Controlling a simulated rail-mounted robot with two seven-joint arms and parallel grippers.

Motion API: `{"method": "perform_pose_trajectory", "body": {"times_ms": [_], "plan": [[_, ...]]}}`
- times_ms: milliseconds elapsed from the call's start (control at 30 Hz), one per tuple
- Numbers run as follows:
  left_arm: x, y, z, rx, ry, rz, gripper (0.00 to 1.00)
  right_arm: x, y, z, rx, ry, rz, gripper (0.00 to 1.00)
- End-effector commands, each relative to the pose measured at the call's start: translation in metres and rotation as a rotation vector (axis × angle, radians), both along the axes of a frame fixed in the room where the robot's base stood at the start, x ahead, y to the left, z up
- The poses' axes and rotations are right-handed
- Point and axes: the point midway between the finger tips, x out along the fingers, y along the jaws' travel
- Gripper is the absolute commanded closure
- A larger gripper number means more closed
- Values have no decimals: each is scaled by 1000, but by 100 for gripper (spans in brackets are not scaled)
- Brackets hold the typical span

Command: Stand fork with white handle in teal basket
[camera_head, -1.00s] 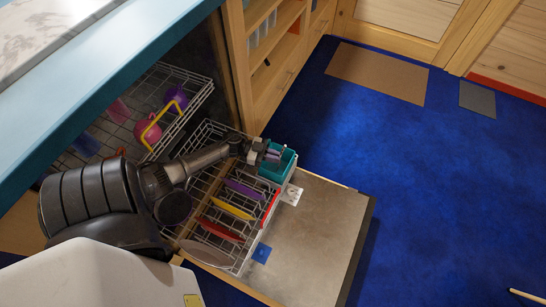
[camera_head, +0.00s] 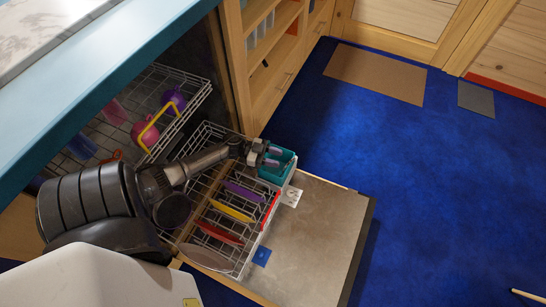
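The teal basket (camera_head: 290,166) sits at the far right corner of the lower dishwasher rack. My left gripper (camera_head: 273,157) is over the left part of the basket and covers some of it. Its two fingers show apart, with a gap between them, so it looks open. I cannot make out the fork with the white handle; it may be hidden in the basket or behind the gripper. My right gripper is not in view.
The lower rack (camera_head: 238,266) holds a purple plate (camera_head: 243,191), a yellow plate (camera_head: 232,211), a red plate (camera_head: 219,232) and a grey plate (camera_head: 207,257). The upper rack (camera_head: 187,117) holds cups. The open dishwasher door (camera_head: 315,235) is bare on the right.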

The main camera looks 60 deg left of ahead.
Motion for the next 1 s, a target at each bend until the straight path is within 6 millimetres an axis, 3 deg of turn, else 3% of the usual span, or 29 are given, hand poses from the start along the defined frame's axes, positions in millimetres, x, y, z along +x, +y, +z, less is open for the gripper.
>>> {"method": "perform_pose_trajectory", "body": {"times_ms": [33, 267, 467, 633, 1000], "plan": [[-16, -1, -39, 8, 81, 27, 62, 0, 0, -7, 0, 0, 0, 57], [-16, -1, -34, 9, 78, 25, 62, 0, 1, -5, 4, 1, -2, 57], [-13, 0, -5, 7, 56, 16, 62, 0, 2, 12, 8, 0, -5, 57], [-7, 2, 40, 3, 14, 0, 62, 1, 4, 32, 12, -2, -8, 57], [18, -68, 86, 1, 5, -1, 62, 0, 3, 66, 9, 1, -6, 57]]}}
